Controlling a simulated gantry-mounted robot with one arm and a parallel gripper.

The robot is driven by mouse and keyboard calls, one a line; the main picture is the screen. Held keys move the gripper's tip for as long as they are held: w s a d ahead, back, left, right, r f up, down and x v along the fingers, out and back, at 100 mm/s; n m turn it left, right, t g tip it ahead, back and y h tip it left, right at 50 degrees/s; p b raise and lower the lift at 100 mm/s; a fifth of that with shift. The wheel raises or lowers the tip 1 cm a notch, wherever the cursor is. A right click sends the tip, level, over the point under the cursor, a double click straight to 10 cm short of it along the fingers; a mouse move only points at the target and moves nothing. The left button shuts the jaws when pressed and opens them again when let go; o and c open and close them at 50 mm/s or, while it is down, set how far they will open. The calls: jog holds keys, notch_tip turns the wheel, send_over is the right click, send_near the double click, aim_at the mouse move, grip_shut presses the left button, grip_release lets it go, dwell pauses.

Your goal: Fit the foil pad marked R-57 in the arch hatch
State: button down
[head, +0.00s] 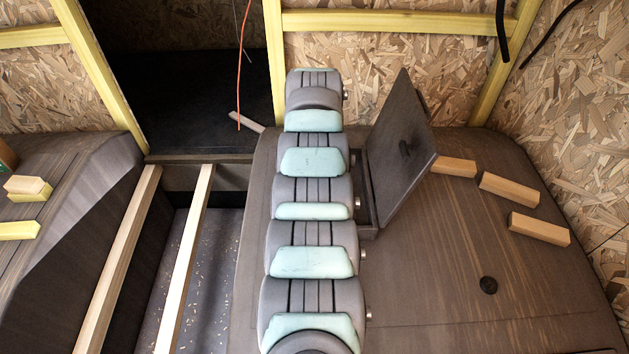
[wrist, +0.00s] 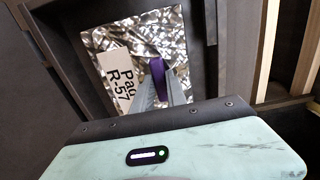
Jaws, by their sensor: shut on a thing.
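The foil pad (wrist: 112,48) is a crinkled silver sheet with a white label reading "Pad R-57". It shows in the wrist view, bordered by dark edges of the arch hatch (wrist: 211,22). I cannot tell whether it lies fully inside the opening or a little above it. My gripper (wrist: 161,82) is shut on the pad's purple tab (wrist: 157,73), near the pad's middle. In the head view my arm hides the pad, the gripper and most of the opening. The hatch door (head: 398,160), dark with a black knob, stands open to the right of my arm.
Two long battens (head: 185,255) span the gap on the left. More wood pieces lie on the left arch (head: 60,235). An orange wire (head: 241,60) hangs at the back.

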jog(key=shift+f, duration=0.4)
dwell(0.6)
jog(key=c, duration=1.3)
grip_release()
jog(key=shift+o, duration=0.2)
jog(key=shift+r, duration=0.1)
notch_tip(320, 180, up, 11)
jog(key=p, duration=0.8)
jog(key=shift+f, duration=0.2)
